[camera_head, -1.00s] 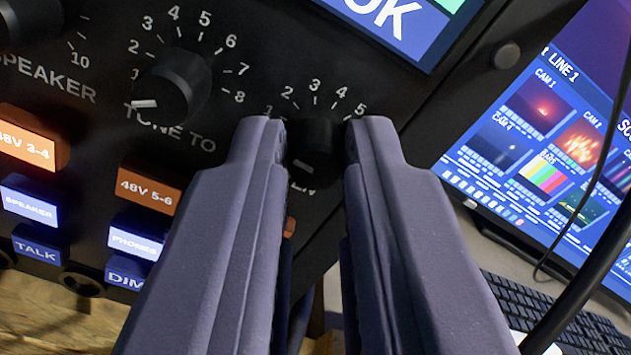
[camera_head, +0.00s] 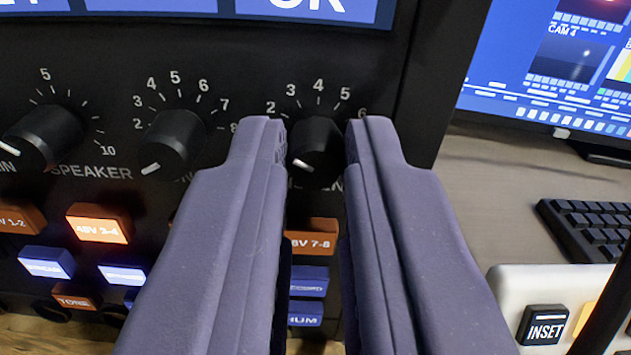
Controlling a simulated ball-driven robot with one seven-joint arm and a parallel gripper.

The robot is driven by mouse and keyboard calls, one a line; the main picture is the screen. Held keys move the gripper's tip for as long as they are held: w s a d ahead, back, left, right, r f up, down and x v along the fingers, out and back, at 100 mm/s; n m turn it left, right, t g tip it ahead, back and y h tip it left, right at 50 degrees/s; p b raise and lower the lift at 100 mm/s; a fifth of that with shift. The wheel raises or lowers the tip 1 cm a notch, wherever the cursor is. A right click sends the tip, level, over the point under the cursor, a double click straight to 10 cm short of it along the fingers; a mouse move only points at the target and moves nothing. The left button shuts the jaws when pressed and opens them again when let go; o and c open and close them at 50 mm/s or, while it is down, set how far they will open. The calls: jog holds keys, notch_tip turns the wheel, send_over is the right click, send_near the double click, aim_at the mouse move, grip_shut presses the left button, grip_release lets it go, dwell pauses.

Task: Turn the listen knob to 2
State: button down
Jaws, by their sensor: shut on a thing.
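The listen knob (camera_head: 319,148) is a round black knob on the dark panel, between my fingertips. Its white pointer mark is at the lower left of its face, well below the number 2 on its dial. The numbers 2 to 6 (camera_head: 318,88) show around the top of the knob. The lower left part of the scale is hidden by my left finger, and the label below is mostly covered. My gripper (camera_head: 316,146) is shut on the knob, with one finger at its left side and one at its right.
A matching knob (camera_head: 172,142) is just left of my left finger, and the speaker knob (camera_head: 45,138) is farther left. Lit orange and blue buttons (camera_head: 98,226) sit below. A blue screen (camera_head: 300,8) is above. A monitor (camera_head: 560,70) and a keyboard (camera_head: 595,230) are at right.

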jog(key=shift+f, duration=0.15)
jog(key=c, duration=1.4)
grip_release()
jog(key=s+p, duration=0.1)
jog(key=s, duration=0.7)
jog(key=shift+w, duration=0.15)
